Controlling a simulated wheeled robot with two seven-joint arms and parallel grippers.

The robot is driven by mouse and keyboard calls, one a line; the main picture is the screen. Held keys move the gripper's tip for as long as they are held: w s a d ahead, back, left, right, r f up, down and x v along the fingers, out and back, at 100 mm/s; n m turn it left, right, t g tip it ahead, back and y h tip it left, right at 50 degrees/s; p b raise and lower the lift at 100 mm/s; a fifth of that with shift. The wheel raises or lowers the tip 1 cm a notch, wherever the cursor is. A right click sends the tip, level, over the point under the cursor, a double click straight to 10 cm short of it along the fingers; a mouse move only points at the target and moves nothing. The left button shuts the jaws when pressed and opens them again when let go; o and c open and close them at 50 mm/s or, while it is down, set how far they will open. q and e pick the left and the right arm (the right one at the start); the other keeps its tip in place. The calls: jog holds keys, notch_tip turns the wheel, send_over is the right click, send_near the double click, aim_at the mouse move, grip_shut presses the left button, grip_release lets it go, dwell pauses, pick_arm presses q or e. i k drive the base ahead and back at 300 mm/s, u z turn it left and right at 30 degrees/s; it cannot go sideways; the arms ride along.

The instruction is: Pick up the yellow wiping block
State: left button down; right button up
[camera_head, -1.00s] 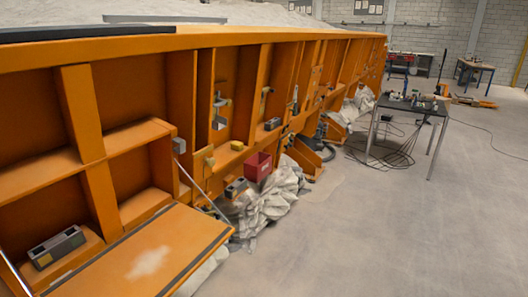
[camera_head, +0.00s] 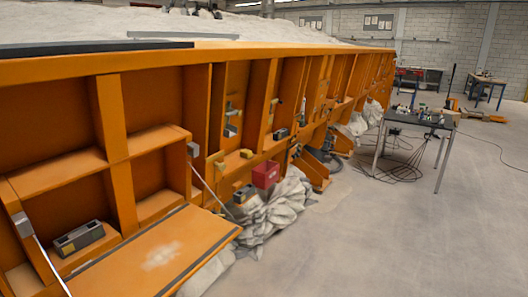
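A small yellow block (camera_head: 246,153), which looks like the wiping block, sits on a ledge of the orange ribbed wall (camera_head: 153,86), near the middle of the view. It is small and far off, so its exact shape is hard to tell. A pale patch (camera_head: 161,255) marks the orange fold-down panel (camera_head: 200,230) at the lower left. Neither of my grippers shows in the head view.
A grey box (camera_head: 80,238) with a yellow patch sits in a lower left bay. A red bin (camera_head: 266,174) stands right of the block, above crumpled pale sacks (camera_head: 280,208). A dark table (camera_head: 412,120) with trailing cables stands right. Open floor (camera_head: 400,235) lies at lower right.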

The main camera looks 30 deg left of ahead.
aim_at(245, 153)
jog(key=i, duration=1.9)
jog(key=u, duration=0.9)
jog(key=i, duration=1.25)
jog(key=u, duration=1.35)
